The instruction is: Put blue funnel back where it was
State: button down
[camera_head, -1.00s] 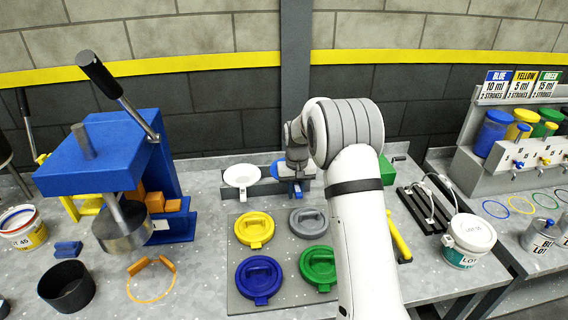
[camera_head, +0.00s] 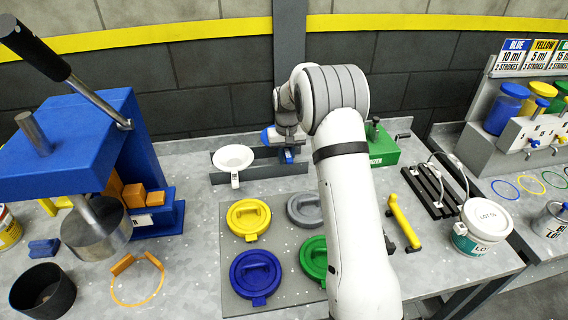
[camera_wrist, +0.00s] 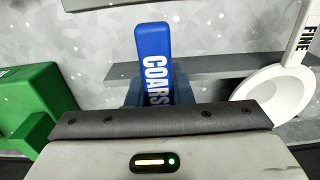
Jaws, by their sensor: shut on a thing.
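The blue funnel (camera_head: 267,139) is at the grey rack (camera_head: 262,172) at the back of the bench, partly hidden behind my gripper (camera_head: 289,156). In the wrist view its blue handle (camera_wrist: 153,55), marked "COARS" with the end cut off, points up in the picture, in front of the rack bar (camera_wrist: 215,66). My gripper is shut on the blue funnel. The fingertips are mostly hidden in the wrist view. I cannot tell whether the funnel rests in the rack or hangs just over it.
A white funnel (camera_head: 234,157) marked "FINE" (camera_wrist: 305,38) hangs on the rack at the left. A green device (camera_head: 383,145) stands to the right. Lids lie on a grey plate (camera_head: 236,292) in front. A blue press (camera_head: 75,140) stands at the left.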

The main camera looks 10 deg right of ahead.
notch_tip(320, 180, down, 6)
jog(key=shift+f+p, duration=0.25)
jog(key=shift+p, duration=0.1)
jog(key=c, duration=1.3)
grip_release()
jog(key=shift+f, duration=0.2)
